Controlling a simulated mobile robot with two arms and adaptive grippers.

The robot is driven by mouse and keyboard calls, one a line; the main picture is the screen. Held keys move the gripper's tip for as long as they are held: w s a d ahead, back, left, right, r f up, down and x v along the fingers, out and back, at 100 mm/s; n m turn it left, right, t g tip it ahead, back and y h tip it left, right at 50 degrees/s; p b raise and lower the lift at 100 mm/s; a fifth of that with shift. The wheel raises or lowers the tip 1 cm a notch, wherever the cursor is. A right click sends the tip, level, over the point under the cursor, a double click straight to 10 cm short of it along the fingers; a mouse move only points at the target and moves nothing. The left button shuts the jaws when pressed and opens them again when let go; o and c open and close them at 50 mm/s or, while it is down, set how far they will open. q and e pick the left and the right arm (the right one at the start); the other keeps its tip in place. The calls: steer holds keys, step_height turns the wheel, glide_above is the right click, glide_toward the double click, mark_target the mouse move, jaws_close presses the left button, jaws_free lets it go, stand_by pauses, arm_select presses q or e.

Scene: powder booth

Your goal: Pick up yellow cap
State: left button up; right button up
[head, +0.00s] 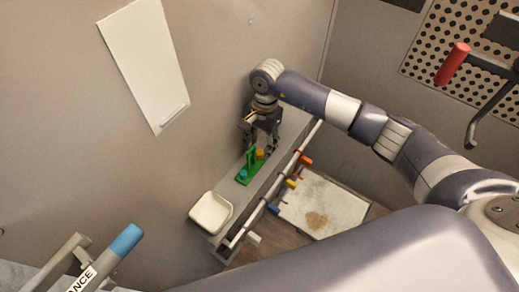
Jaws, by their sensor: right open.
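The yellow cap (259,154) looks small and orange-yellow in the head view. It sits at the far end of a green holder (250,178) on a narrow grey shelf. A blue cap (242,174) sits nearer on the same holder. My right gripper (259,146) points down over the far end of the holder. Its fingers are apart, close around or just above the yellow cap. I cannot tell whether they touch it. My left gripper is not in view.
A white tray (211,213) stands at the shelf's near end. A rail with several coloured hooks (291,183) runs along the shelf's right side. The booth wall is close on the left. A blue-ended handle (126,240) is at lower left, and a red-handled lever (453,63) at upper right.

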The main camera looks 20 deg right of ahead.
mark_target(260, 155)
steer(key=shift+s+a+f+p, duration=0.15)
steer(key=shift+f+p, duration=0.2)
steer(key=shift+f, duration=0.8)
steer(key=shift+c, duration=1.2)
steer(key=c, duration=0.5)
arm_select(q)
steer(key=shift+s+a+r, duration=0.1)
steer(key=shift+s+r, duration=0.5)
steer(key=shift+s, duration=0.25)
arm_select(e)
steer(key=shift+c, duration=0.2)
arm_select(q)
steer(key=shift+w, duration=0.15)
